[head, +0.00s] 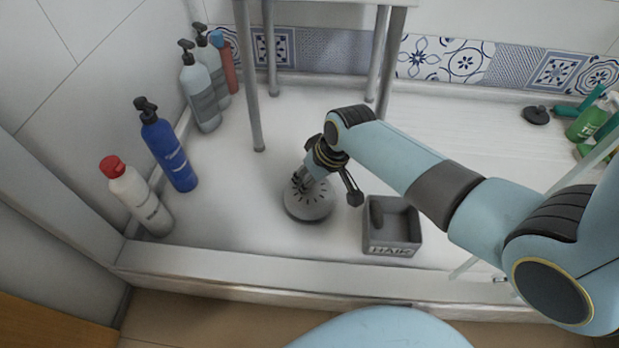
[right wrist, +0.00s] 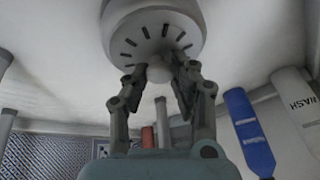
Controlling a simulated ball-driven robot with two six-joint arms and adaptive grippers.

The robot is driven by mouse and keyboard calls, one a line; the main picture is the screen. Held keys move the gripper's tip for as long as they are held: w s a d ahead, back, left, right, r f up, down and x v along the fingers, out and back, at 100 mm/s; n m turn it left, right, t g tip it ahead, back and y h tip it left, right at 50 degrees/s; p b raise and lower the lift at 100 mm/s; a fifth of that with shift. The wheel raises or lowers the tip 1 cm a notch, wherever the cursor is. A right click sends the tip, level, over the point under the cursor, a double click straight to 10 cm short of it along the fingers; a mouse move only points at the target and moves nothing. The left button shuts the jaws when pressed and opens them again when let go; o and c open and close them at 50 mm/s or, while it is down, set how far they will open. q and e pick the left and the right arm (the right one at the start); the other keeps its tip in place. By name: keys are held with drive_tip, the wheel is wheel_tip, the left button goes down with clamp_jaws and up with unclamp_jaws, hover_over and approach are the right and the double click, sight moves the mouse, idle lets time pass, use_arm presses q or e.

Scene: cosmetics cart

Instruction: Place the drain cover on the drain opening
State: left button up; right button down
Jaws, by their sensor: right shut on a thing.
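The drain cover (head: 309,205) is a grey round disc with dark radial slots and a small knob. My right gripper (head: 300,184) is above it, shut on the knob. In the right wrist view the slotted disc (right wrist: 155,38) is at the top, with its pale knob between the two fingers (right wrist: 160,72). The cover is low over or on the white shower floor; I cannot tell whether it touches. I cannot make out the drain opening; the cover may hide it. My left gripper is not in view.
A grey box (head: 392,246) marked HAIR stands just right of the cover. Stool legs (head: 250,90) rise behind. A blue bottle (head: 169,150), a white red-capped bottle (head: 138,196) and pump bottles (head: 199,92) line the left wall. A dark disc (head: 536,115) lies far right.

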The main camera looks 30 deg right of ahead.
drive_tip(key=shift+f+b, duration=0.3)
drive_tip(key=shift+f, duration=0.3)
drive_tip(key=c, duration=1)
unclamp_jaws()
drive_tip(key=shift+r, duration=0.1)
drive_tip(key=v, duration=1.2)
